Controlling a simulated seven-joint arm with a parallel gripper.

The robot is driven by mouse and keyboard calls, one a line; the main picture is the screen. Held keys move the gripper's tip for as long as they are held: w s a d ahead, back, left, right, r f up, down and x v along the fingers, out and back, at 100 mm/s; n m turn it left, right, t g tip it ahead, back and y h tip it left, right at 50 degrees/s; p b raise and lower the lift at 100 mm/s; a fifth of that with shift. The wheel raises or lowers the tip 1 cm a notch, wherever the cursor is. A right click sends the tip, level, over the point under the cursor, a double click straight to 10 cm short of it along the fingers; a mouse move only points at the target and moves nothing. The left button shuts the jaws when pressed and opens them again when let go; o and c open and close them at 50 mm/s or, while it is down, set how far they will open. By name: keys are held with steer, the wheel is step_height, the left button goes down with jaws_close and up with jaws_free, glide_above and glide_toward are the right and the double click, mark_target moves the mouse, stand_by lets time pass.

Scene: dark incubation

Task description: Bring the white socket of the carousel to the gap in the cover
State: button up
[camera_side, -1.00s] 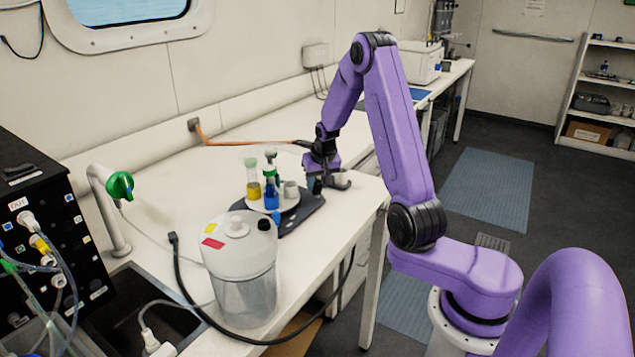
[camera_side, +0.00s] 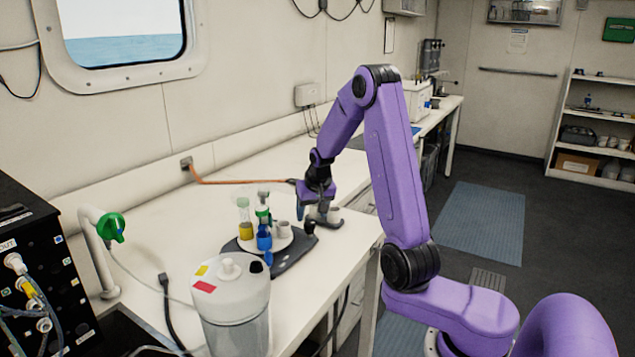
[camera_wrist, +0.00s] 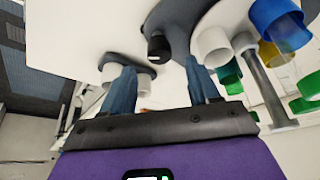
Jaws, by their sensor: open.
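The carousel (camera_side: 254,247), a round white disc on a dark base plate (camera_side: 292,257), stands on the bench. It carries a yellow tube (camera_side: 245,230), a blue tube (camera_side: 264,238) and a white cup-like socket (camera_side: 283,229). The socket also shows in the wrist view (camera_wrist: 213,47). A black knob (camera_wrist: 158,48) stands on the base beside the disc; it appears between my fingers in the wrist view. My gripper (camera_wrist: 158,70) is open, its blue fingers apart, close to the knob. Contact cannot be told. I cannot clearly make out the cover or its gap.
A clear canister with a white lid (camera_side: 230,268) stands in front of the carousel. White cups (camera_wrist: 115,66) on a small dark stand are beside my left finger in the wrist view. An orange hose (camera_side: 235,182) runs behind. The bench behind the carousel is mostly clear.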

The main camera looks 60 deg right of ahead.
mark_target(311, 223)
steer(key=v, duration=1.3)
steer(key=w+d+f+n, duration=0.1)
steer(key=f+n, duration=0.1)
steer(key=f, duration=0.3)
steer(key=w+d+f+n+y, duration=0.1)
steer(key=w+d+f+n, duration=0.1)
steer(key=f, duration=0.4)
steer(key=w+d+f+n+t+y, duration=0.1)
steer(key=w+f+n, duration=0.1)
steer(key=f, duration=0.3)
steer(key=shift+w+d+f, duration=0.1)
steer(key=shift+d+f, duration=0.15)
steer(key=shift+f, duration=0.05)
stand_by(0.5)
steer(key=c, duration=1)
